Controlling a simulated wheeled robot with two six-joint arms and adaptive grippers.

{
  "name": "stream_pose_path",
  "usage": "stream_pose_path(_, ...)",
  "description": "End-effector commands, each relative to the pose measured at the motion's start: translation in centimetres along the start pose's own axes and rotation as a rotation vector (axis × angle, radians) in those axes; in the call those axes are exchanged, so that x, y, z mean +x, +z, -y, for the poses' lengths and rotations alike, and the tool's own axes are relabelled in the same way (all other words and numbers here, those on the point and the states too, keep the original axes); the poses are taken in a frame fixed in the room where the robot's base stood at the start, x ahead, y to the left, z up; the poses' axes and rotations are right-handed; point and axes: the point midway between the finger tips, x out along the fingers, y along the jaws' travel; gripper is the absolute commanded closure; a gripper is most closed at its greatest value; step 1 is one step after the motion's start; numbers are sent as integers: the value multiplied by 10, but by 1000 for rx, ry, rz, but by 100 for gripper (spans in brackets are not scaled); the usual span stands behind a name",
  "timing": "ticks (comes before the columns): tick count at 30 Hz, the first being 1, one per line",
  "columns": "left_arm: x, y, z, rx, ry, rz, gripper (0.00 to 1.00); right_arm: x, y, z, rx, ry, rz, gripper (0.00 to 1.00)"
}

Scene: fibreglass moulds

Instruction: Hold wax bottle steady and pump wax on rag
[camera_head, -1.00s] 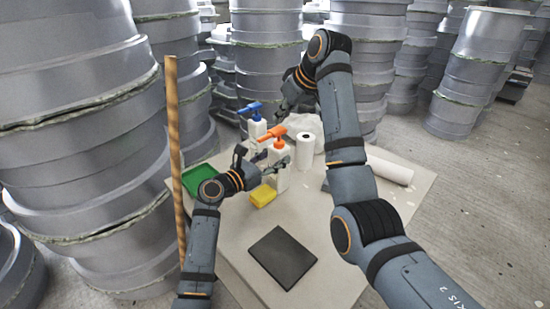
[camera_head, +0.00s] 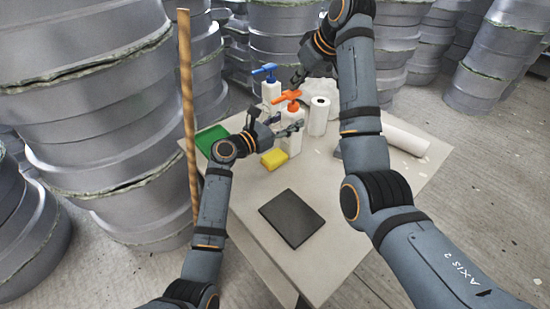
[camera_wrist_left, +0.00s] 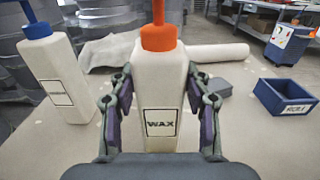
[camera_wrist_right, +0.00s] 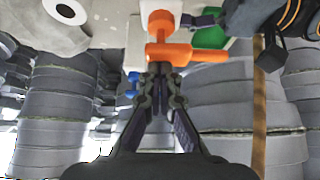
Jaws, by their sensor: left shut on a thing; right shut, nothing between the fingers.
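The wax bottle (camera_head: 294,144) stands upright on the table, white with an orange pump head (camera_head: 289,96). Its WAX label shows in the left wrist view (camera_wrist_left: 161,123). My left gripper (camera_head: 280,130) is shut around the bottle's body, with one finger on each side. My right gripper (camera_head: 298,81) is shut and empty, close above the orange pump head. In the right wrist view its fingertips (camera_wrist_right: 160,68) overlap the edge of the orange pump; I cannot tell whether they touch. A crumpled pale cloth (camera_head: 318,90), perhaps the rag, lies behind the bottle.
A blue-pump bottle (camera_head: 270,93) stands behind left. A wooden pole (camera_head: 187,110) stands at left. Stacked grey moulds surround the table.

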Motion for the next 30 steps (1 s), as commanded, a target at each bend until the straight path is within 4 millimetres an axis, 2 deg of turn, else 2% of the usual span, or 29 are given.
stream_pose_path(17,0,0,0,0,0,0,91,18,12,0,2,-1,3,100)
stream_pose_path(30,0,0,0,0,0,1,91,11,8,0,0,-1,3,100)
